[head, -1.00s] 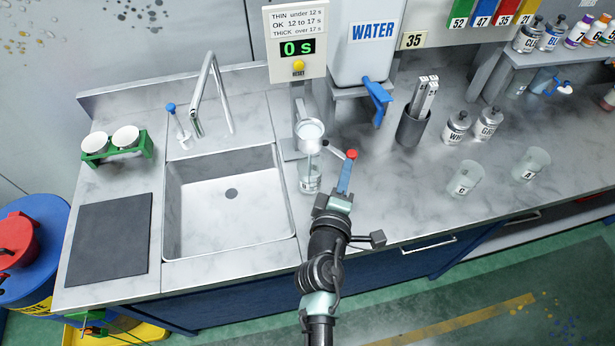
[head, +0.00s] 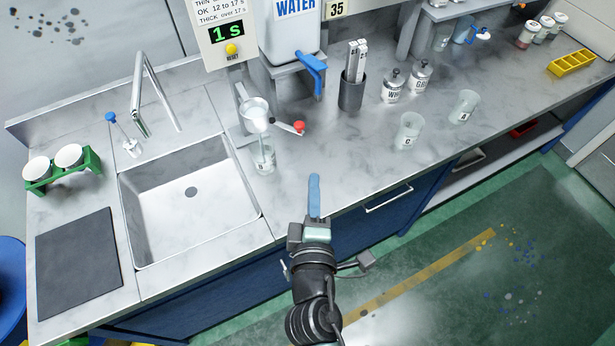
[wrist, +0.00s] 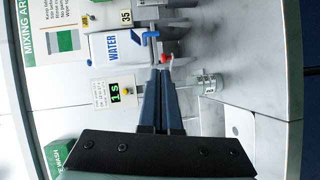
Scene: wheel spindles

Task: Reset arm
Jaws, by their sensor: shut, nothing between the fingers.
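In the wrist view the closed fingers (wrist: 162,78) point toward a red-knobbed lever (wrist: 166,60). In the head view this red knob (head: 299,127) is up and left of my fingertips, clearly apart from them. The lever joins a metal flow cup (head: 257,114) on a stand. A glass beaker (head: 264,160) stands below the cup, and a thin streak shows between them. The timer (head: 226,33) reads 1 s.
The sink (head: 190,200) is at left, with a dark mat (head: 76,262) and green cup rack (head: 63,171) beside it. The water tank (head: 290,32) stands behind. Beakers C (head: 408,132) and A (head: 464,107) stand right. Floor in front of the cabinets is open.

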